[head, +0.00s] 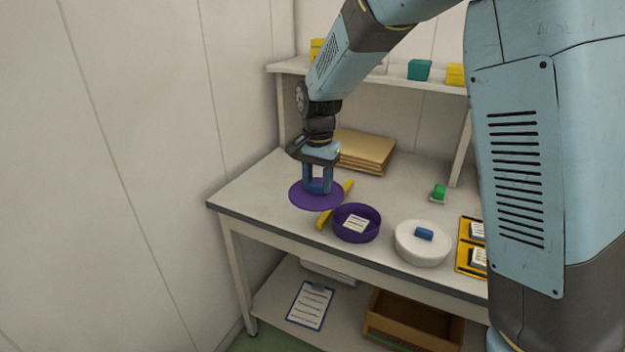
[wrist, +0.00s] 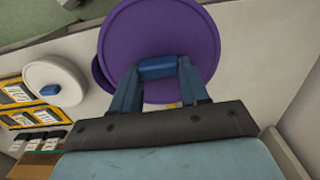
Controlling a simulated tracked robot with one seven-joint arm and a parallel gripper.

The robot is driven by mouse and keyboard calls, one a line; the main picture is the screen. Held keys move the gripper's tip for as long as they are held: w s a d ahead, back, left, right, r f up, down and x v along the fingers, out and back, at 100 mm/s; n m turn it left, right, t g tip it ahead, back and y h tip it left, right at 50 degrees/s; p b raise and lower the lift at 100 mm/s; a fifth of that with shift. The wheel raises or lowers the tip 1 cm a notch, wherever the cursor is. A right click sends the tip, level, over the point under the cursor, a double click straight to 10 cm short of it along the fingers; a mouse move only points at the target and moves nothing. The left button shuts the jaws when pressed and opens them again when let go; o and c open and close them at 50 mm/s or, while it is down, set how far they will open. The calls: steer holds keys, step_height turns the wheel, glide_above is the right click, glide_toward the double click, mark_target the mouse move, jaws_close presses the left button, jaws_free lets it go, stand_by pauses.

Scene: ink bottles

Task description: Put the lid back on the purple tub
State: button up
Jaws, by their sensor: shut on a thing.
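A round purple lid (head: 309,198) is in my gripper at the left of the workbench in the head view. My gripper (head: 319,189) points down and is shut on the lid's blue handle. The lid (wrist: 158,32) and its handle (wrist: 157,68) also show in the wrist view, between my gripper's fingers (wrist: 158,75). The open purple tub (head: 347,232) stands on the bench to the right of the lid and nearer the front edge. A white label with lines shows in it. In the wrist view the lid hides most of the tub.
A yellow stick-like thing (head: 324,219) lies between lid and tub. A white round tub with a blue-handled lid (head: 408,246) stands right of the purple tub. Brown boards (head: 365,146) lie behind, under a shelf (head: 282,67). Yellow trays (head: 463,259) are at the right.

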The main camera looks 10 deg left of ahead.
steer(key=shift+s+d+r, duration=0.15)
steer(key=shift+s+d, duration=0.15)
steer(key=shift+w+d, duration=0.1)
steer(key=shift+d, duration=0.3)
steer(key=w+d+f+m, duration=0.1)
steer(key=w+d+f, duration=0.15)
steer(key=d, duration=0.65)
steer(key=shift+w+d+f, duration=0.15)
steer(key=shift+f, duration=1.35)
steer(key=shift+w+d+f, duration=0.1)
steer(key=shift+w+f, duration=0.05)
steer(key=shift+f, duration=1.3)
steer(key=shift+w, duration=0.2)
steer(key=shift+f, duration=0.15)
